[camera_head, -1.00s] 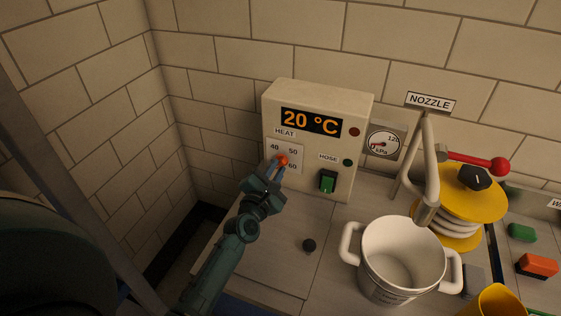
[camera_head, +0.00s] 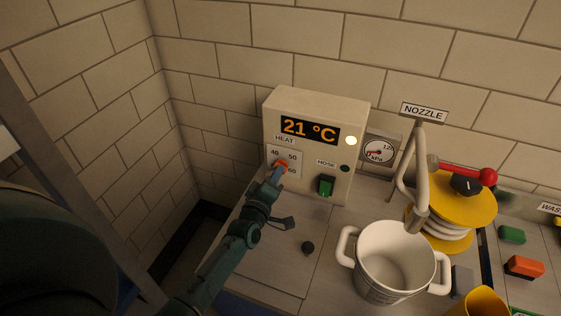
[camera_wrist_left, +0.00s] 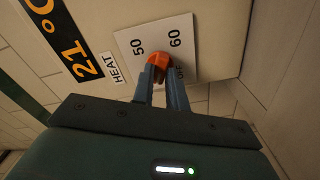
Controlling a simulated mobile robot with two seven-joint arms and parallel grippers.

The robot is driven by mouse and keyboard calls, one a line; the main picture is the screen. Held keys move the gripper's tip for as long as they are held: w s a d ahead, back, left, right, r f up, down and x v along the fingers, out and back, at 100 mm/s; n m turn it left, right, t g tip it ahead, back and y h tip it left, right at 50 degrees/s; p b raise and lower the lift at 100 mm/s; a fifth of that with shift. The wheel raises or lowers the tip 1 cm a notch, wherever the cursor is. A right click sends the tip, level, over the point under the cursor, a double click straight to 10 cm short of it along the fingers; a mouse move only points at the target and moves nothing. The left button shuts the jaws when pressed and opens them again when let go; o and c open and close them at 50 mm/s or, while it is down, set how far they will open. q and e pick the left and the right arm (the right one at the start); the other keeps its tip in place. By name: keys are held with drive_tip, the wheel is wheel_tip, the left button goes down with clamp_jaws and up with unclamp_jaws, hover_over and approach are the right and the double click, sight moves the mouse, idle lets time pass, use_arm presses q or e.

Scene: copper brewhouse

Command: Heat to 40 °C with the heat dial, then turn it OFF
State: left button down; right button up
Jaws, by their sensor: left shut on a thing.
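The heat dial (camera_head: 281,164) is an orange knob on a white plate marked 40, 50 and 60, under the HEAT label on a cream control box (camera_head: 352,112). The display (camera_head: 309,129) reads 21 °C, and a lamp (camera_head: 351,140) at its right glows pale yellow. My left gripper (camera_head: 278,172) is shut on the dial. The left wrist view shows its two fingers (camera_wrist_left: 165,84) around the orange knob (camera_wrist_left: 158,63), with 50 and 60 beside it and the OFF mark partly hidden. The dial's exact setting cannot be told. My right gripper is not in view.
A green HOSE switch (camera_head: 326,185) sits low on the box. A pressure gauge (camera_head: 379,149) is to its right. A white pot (camera_head: 392,262), the nozzle pipe (camera_head: 405,185) and a yellow reel (camera_head: 468,207) stand further right. A small black knob (camera_head: 308,248) is on the counter.

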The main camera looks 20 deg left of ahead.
use_arm(q)
drive_tip(key=m, duration=0.3)
drive_tip(key=shift+p, duration=0.35)
drive_tip(key=c, duration=1.6)
unclamp_jaws()
drive_tip(key=shift+c, duration=0.2)
drive_tip(key=s+p, duration=0.1)
drive_tip(key=s, duration=0.2)
